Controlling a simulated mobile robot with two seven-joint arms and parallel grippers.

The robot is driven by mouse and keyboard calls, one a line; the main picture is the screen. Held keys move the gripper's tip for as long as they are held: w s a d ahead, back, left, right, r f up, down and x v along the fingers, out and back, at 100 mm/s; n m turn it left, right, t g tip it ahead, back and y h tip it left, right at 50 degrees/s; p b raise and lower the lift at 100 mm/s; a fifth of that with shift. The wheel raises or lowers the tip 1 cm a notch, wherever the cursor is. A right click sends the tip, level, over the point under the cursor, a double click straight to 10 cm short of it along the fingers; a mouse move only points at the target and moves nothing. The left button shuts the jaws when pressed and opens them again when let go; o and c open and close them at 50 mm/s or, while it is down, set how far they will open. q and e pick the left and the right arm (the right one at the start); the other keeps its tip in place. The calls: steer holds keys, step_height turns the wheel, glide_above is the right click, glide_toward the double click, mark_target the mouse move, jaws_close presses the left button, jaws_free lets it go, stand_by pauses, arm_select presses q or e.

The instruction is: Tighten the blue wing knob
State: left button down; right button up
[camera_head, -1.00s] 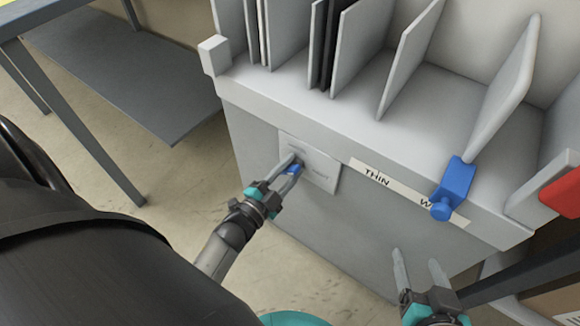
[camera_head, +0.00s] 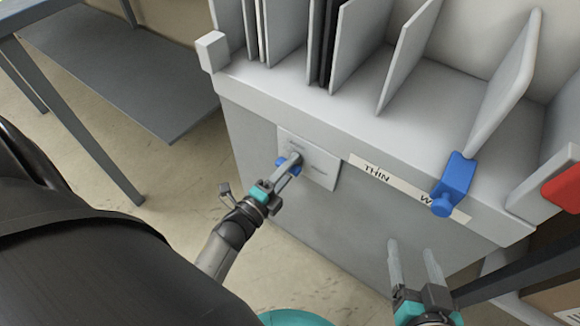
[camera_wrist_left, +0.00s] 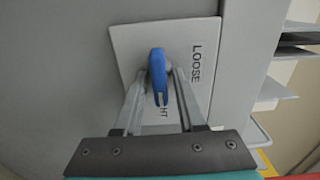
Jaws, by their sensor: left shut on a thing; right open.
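The blue wing knob (camera_wrist_left: 158,76) sits on a light square plate (camera_wrist_left: 205,37) marked LOOSE and a partly hidden word ending in HT. In the left wrist view the knob's wing points down the picture, between my fingers. My left gripper (camera_wrist_left: 162,80) is shut on the knob. In the head view the knob (camera_head: 281,163) shows partly behind the fingers of my left gripper (camera_head: 290,162), against the plate (camera_head: 322,168) on the cabinet front. My right gripper (camera_head: 410,247) is open and empty, low in front of the cabinet.
A grey cabinet (camera_head: 255,125) carries upright dividers (camera_head: 408,55) on top. A blue clamp (camera_head: 453,183) sits on its front edge beside a label strip (camera_head: 400,183) reading THIN. A red piece (camera_head: 562,188) is at far right. A grey table (camera_head: 120,75) stands at left.

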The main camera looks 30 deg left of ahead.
stand_by(0.5)
arm_select(q)
steer(key=c, duration=0.8)
jaws_free()
arm_select(e)
steer(key=shift+d+r, duration=0.1)
arm_select(q)
steer(key=shift+s, duration=0.1)
steer(key=s+a+p, duration=0.1)
steer(key=s+p, duration=0.2)
steer(key=s, duration=1.2)
steer(key=shift+a+p, duration=0.15)
steer(key=shift+p, duration=0.25)
arm_select(e)
steer(key=s+d+g+h, duration=0.3)
steer(key=s+d+g, duration=0.1)
steer(key=d+g, duration=0.2)
steer(key=shift+s+d+f+g+h, duration=0.3)
steer(key=shift+s+d+h, duration=0.1)
steer(key=shift+d, duration=0.4)
steer(key=shift+w, duration=0.1)
